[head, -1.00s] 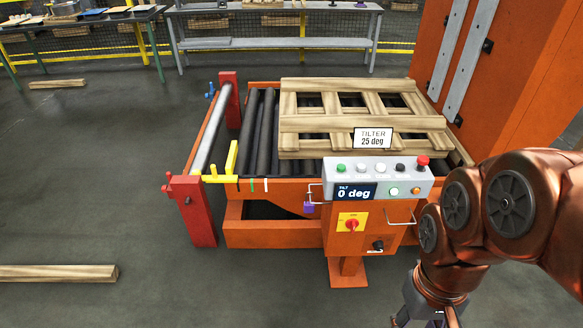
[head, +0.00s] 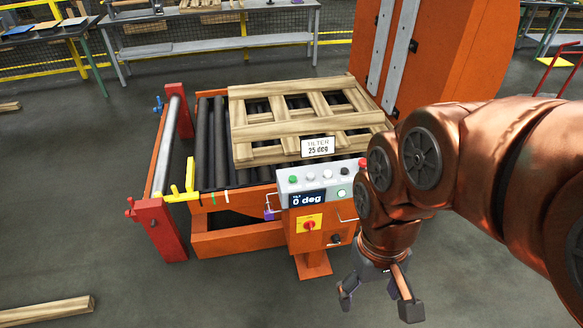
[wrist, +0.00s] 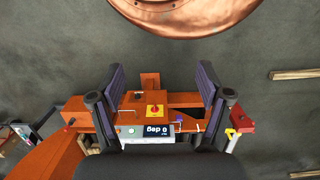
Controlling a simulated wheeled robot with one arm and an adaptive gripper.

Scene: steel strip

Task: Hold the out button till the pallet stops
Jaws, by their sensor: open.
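The wooden pallet (head: 262,130) lies flat on the black rollers of the orange tilter (head: 240,239) in the head view. The control box (head: 309,223) stands in front, with a row of buttons (head: 318,179) on its sloped top; their labels are too small to read. Its display (head: 308,200) reads 0 deg, and a sign (head: 318,148) says TILTER 25 deg. My gripper (head: 376,301) is open and empty, to the right of the box and apart from it. The wrist view shows the box upside down between my fingers, with its display (wrist: 157,132); most of the buttons are hidden there.
A red post (head: 160,229) with a yellow bar (head: 190,174) stands at the tilter's left end. A tall orange cabinet (head: 455,50) stands behind my arm. A timber (head: 45,310) lies on the floor at the lower left. The floor before the box is clear.

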